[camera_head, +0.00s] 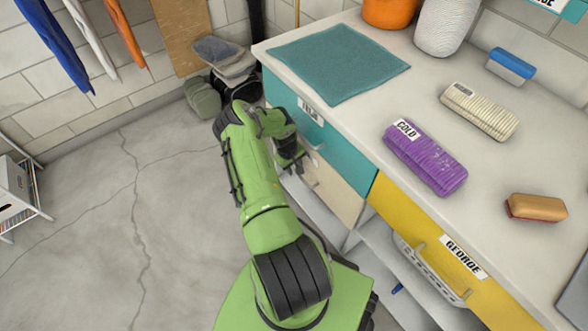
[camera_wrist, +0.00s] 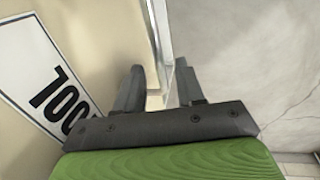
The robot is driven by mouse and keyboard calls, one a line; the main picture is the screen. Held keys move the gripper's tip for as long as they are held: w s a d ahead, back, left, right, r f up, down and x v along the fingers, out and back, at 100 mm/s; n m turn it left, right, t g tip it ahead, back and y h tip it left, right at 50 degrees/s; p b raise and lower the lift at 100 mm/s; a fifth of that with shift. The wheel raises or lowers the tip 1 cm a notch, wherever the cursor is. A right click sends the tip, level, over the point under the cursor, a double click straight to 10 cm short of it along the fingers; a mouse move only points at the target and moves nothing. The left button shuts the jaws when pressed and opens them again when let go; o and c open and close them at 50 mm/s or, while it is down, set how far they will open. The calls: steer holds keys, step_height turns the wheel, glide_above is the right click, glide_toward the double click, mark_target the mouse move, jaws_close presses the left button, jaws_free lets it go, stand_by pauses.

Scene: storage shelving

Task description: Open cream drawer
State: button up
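The cream drawer (camera_head: 336,193) sits below the teal drawer in the counter's left unit. Its front looks flush with the unit. My gripper (camera_head: 300,160) is close in front of the cream drawer, near its left part, and the arm hides part of that front. In the wrist view, my gripper's two fingers (camera_wrist: 161,80) stand apart, with a gap between them. A pale strip with a metallic edge (camera_wrist: 160,40) runs behind and between the fingers; I cannot tell whether they touch it. The cream front with a black-framed label (camera_wrist: 45,95) fills the left side.
The teal drawer (camera_head: 345,150) is above, and a yellow drawer (camera_head: 415,235) labelled GEORGE is to the right. Grey floor (camera_head: 110,230) at the left is clear.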

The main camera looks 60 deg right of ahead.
steer(key=shift+d+f, duration=0.15)
steer(key=shift+f, duration=0.55)
jaws_close()
